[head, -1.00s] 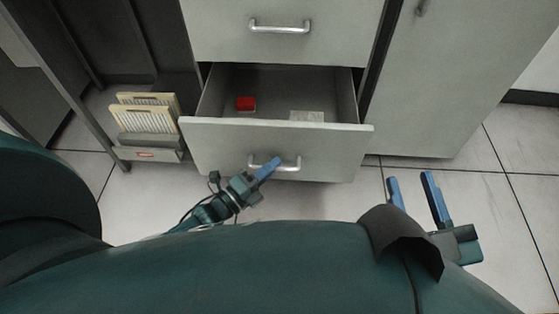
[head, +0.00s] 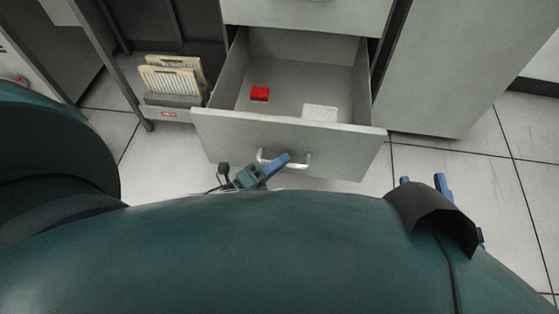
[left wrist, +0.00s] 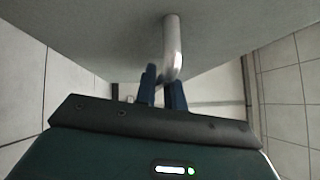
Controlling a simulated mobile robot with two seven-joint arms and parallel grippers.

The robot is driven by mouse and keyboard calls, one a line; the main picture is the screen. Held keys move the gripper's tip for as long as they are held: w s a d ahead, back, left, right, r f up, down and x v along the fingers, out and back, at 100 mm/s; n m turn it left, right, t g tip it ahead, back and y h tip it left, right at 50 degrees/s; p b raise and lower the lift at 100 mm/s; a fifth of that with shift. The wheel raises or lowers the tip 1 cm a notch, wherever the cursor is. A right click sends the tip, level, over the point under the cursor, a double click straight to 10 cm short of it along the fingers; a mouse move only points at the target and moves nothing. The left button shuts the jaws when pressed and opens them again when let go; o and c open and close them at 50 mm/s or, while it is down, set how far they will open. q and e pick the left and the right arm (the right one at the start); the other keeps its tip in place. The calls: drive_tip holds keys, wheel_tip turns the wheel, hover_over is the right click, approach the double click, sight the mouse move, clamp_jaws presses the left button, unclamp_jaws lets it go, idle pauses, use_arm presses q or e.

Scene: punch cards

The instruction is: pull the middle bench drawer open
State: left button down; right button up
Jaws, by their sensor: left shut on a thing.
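The middle bench drawer (head: 225,126) stands pulled out in the head view, with its inside showing. Its silver handle (head: 303,164) is on the front panel. My left gripper (head: 283,160) is at the handle and shut on it. In the left wrist view, the blue fingers of the left gripper (left wrist: 163,92) close around the end of the handle bar (left wrist: 172,45), under the drawer front. My right gripper (head: 423,184) is to the right of the drawer, away from it. Its two blue fingers are apart with nothing visible between them, and its base is partly hidden by my arm.
Inside the drawer lie a red box (head: 260,94) and a pale card-like block (head: 320,113). A drawer above (head: 300,12) is closed. To the left, a holder (head: 172,100) with cream cards stands by a dark leg. A cabinet door (head: 435,75) is right. Tiled floor (head: 440,160) is free at right.

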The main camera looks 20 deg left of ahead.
use_arm(q)
drive_tip(key=shift+a, duration=0.1)
drive_tip(key=c, duration=1.5)
unclamp_jaws()
drive_tip(key=p+v, duration=0.1)
drive_tip(key=v, duration=1.2)
drive_tip(key=shift+p, duration=0.35)
drive_tip(key=shift+s, duration=0.15)
